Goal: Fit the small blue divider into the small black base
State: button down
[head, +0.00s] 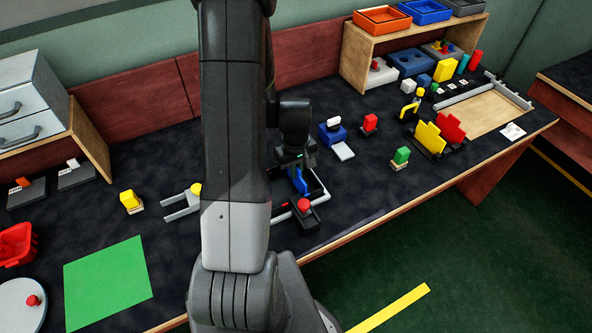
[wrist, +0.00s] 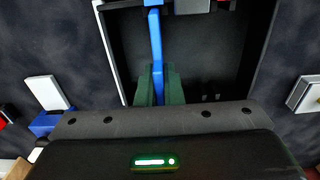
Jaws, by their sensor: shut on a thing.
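My gripper (wrist: 157,88) is shut on the small blue divider (wrist: 156,42), a thin upright strip running up from between the dark green fingers. In the head view the divider (head: 300,181) shows below my gripper (head: 297,165), partly hidden by my arm. The small black base (wrist: 215,58) is an open tray with a pale rim, under and beyond the fingers in the wrist view. It also shows in the head view (head: 316,187), partly covered. The divider is over or within the base's left part; I cannot tell whether it touches the floor.
A black block with a red knob (head: 304,205) stands at the base's near side. A blue block with a white plate (head: 333,132) is behind to the right. A grey fork-shaped piece (head: 181,206) and green mat (head: 108,283) lie left.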

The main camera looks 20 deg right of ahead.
jog(key=c, duration=1.6)
grip_release()
jog(key=shift+o, duration=0.2)
notch_tip(320, 180, up, 12)
jog(key=shift+r, duration=0.1)
notch_tip(320, 180, down, 12)
jog(key=shift+f, duration=0.25)
jog(key=shift+r, duration=0.25)
jog(key=shift+r, duration=0.1)
